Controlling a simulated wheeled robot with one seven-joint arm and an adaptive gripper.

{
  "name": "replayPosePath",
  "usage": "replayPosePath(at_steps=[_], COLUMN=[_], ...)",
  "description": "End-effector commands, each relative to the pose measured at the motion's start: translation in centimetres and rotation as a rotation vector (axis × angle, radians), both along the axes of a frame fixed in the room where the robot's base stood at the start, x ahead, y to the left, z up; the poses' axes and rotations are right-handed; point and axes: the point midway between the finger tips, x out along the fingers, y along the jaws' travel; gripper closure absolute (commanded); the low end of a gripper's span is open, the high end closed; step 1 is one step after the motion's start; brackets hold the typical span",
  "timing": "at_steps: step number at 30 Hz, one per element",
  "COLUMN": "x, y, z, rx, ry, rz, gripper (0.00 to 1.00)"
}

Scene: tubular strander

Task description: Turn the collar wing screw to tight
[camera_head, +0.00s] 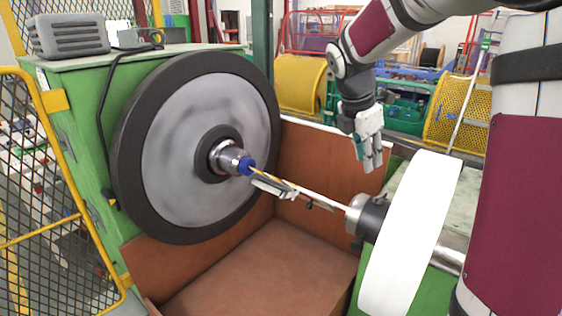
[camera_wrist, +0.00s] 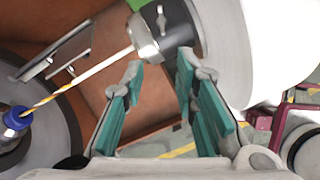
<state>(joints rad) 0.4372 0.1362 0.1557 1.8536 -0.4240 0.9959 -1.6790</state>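The collar (camera_head: 370,218) is a dark grey ring on the shaft beside the white disc, at the right in the head view. It also shows at the top middle of the wrist view (camera_wrist: 153,40). A small pale wing screw (camera_wrist: 161,20) sits on the collar's side in the wrist view. I cannot make it out clearly in the head view. My gripper (camera_head: 370,167) points down above and behind the collar, apart from it. In the wrist view its teal-padded fingers (camera_wrist: 157,82) are spread, with nothing between them.
A white disc (camera_head: 411,235) stands right of the collar. A thin rod (camera_head: 318,199) runs left to a blue-tipped hub (camera_head: 245,165) on a large grey wheel (camera_head: 195,150). A brown trough (camera_head: 265,270) lies below. A yellow mesh guard (camera_head: 50,200) stands at the left.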

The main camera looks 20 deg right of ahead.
Motion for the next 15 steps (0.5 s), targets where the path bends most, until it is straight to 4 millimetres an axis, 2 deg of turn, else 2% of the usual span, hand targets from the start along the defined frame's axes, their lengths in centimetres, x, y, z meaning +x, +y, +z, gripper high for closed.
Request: replayPosePath(at_steps=[3,8,15], x=[-0.2,0.1,0.3], y=[-1.8,-2.7,-4.0], z=[0.1,-0.6,-4.1], rx=[-0.016,-0.024,-0.022], ry=[0.055,0.081,0.082], rz=[0.088,0.129,0.13], gripper=[0.73,0.73,0.73])
